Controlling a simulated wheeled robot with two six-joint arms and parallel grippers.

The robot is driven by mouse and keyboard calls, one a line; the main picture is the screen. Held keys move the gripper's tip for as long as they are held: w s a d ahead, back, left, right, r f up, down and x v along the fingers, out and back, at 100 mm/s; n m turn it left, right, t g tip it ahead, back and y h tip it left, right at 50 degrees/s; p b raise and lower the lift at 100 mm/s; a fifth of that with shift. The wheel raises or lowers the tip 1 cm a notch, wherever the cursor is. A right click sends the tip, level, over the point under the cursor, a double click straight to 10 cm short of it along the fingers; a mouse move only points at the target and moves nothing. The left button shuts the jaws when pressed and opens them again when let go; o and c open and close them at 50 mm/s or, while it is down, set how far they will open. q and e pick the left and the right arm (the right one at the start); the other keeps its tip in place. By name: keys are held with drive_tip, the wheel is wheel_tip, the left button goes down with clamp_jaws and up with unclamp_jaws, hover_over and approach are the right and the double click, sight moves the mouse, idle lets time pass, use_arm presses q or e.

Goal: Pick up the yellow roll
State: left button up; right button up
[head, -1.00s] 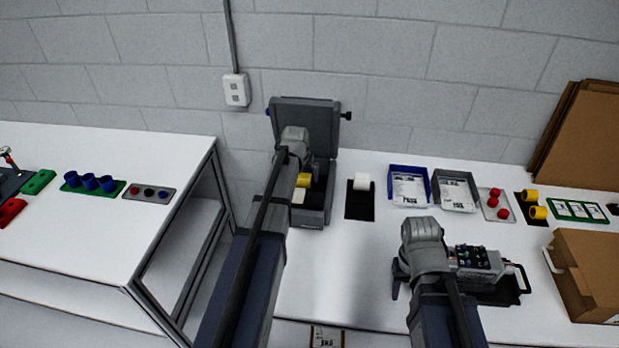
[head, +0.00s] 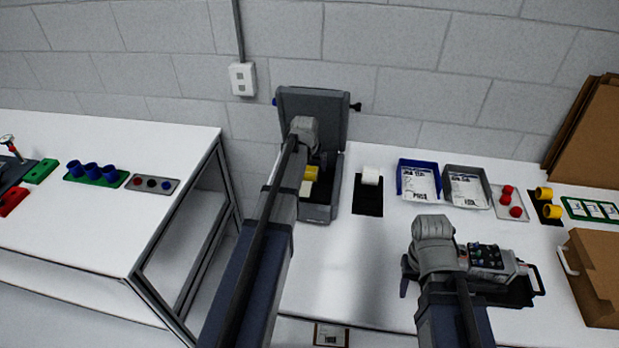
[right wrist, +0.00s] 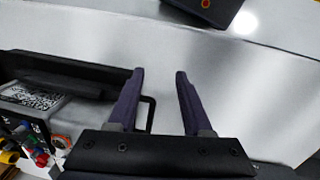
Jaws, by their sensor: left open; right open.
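Two yellow rolls (head: 544,192) (head: 552,211) lie on a small black plate at the right of the white table. Another yellow piece (head: 311,173) shows inside the open grey case (head: 318,214), partly behind my left arm. My left gripper (head: 319,160) is at the open case; its fingers are mostly hidden by the wrist. My right gripper (head: 405,273) is low over the table, left of the grey device and well away from the yellow rolls. In the right wrist view its two fingers (right wrist: 160,75) are apart with nothing between them.
A white roll on a black mat (head: 368,200), a blue tray (head: 402,185), a grey tray (head: 446,182) and red balls (head: 515,211) line the back. A device with a handle (head: 490,262) and a cardboard box (head: 590,275) stand at right.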

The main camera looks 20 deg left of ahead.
sight(309, 169)
use_arm(q)
drive_tip(key=shift+b+x, duration=2.45)
drive_tip(key=shift+x, duration=0.15)
use_arm(e)
drive_tip(key=shift+f, duration=2.5)
use_arm(q)
drive_tip(key=shift+s+a, duration=0.15)
use_arm(e)
drive_tip(key=shift+r, duration=0.1)
use_arm(q)
drive_tip(key=shift+c, duration=0.6)
drive_tip(key=c, duration=1.3)
drive_tip(key=shift+r, duration=0.1)
wheel_tip(309, 169, up, 10)
drive_tip(key=p, duration=1)
use_arm(e)
wheel_tip(309, 169, up, 10)
